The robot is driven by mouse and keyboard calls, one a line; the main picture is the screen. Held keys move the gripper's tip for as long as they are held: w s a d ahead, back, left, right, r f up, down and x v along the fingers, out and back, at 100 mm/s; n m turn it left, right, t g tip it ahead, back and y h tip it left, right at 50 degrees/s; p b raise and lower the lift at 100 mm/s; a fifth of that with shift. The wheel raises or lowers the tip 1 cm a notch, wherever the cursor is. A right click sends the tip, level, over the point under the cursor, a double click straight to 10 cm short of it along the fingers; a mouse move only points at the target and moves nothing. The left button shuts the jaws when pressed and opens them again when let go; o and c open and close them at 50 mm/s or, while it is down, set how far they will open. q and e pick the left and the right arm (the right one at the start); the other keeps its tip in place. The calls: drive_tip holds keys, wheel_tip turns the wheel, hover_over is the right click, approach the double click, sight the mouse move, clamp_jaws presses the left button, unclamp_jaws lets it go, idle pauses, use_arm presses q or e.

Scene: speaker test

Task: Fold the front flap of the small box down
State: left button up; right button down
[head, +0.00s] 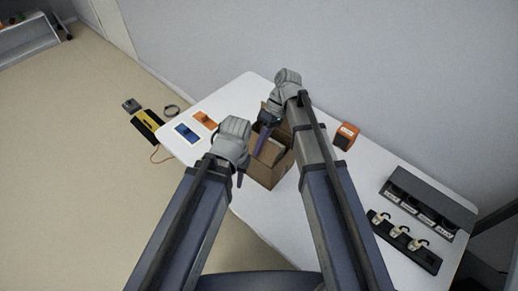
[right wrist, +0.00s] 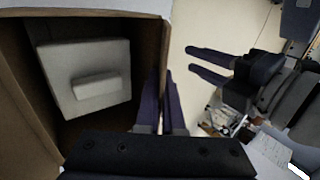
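The small brown cardboard box (head: 264,174) stands open on the white table. In the right wrist view, its open top (right wrist: 20,95) shows a pale block inside. My right gripper (head: 264,132) is over the far side of the box. In the right wrist view, its purple fingers (right wrist: 164,100) are close together at the box's side edge. The front flap cannot be made out clearly.
On the white table (head: 245,90), blue (head: 187,133) and orange (head: 205,121) cards lie left of the box. An orange-and-black box (head: 346,136) stands right. A dark rack (head: 428,203) and a black strip holding several small items (head: 404,242) are farther right.

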drive_tip(key=shift+w, duration=0.1)
drive_tip(key=c, duration=1)
unclamp_jaws()
drive_tip(key=shift+c, duration=0.2)
drive_tip(key=p+v, duration=0.6)
drive_tip(key=v, duration=0.1)
drive_tip(key=shift+w+r, duration=0.15)
drive_tip(key=shift+r, duration=0.15)
drive_tip(key=shift+d, duration=0.15)
